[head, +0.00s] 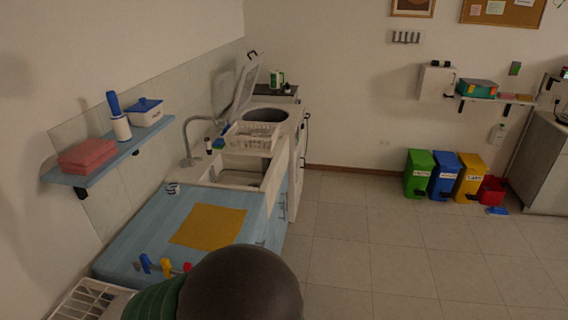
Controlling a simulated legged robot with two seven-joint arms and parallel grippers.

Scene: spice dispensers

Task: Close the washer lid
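The washer (293,122) is a white top-loading machine beyond the sink, at the far end of the counter along the left wall. Its lid (246,84) stands open, raised and leaning back toward the wall. The dark round drum opening (266,115) shows on top. A white dish rack (250,137) stands just in front of the washer and hides part of its near side. Neither of my grippers is in view.
A blue counter (152,222) with a yellow mat (209,225) runs along the left, below a blue shelf (75,179). A dark rounded shape (240,285) blocks the bottom middle; I cannot tell what it is. Tiled floor (390,230) is clear right of the counter. Coloured bins (444,176) stand at the back.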

